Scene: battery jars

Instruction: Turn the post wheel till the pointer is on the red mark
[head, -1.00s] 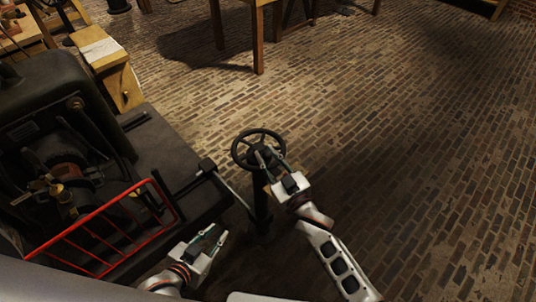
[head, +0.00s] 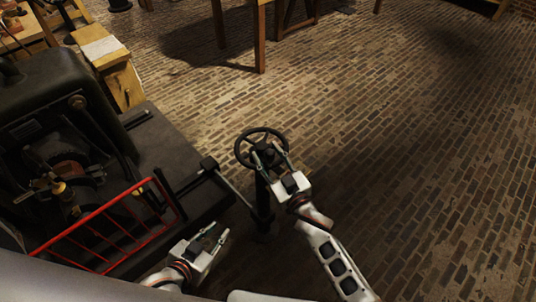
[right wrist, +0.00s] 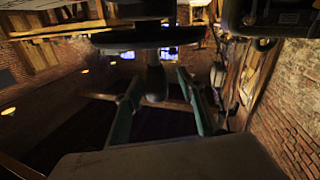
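The dark spoked post wheel (head: 239,149) sits on top of a dark post (head: 262,196) in the middle of the head view. My right gripper (head: 268,150) is at the near side of the wheel. Its fingers are apart. In the right wrist view, a dark rounded part under the wheel (right wrist: 135,37) stands between the fingers of my right gripper (right wrist: 158,80), with gaps beside it. My left gripper (head: 215,233) is open and empty, low and left of the post. I cannot make out the pointer or the red mark.
A dark machine (head: 60,110) with a red railing (head: 95,213) stands at the left. A bar (head: 232,190) runs from it towards the post. Wooden table legs (head: 259,40) stand beyond the wheel. The brick floor to the right is clear.

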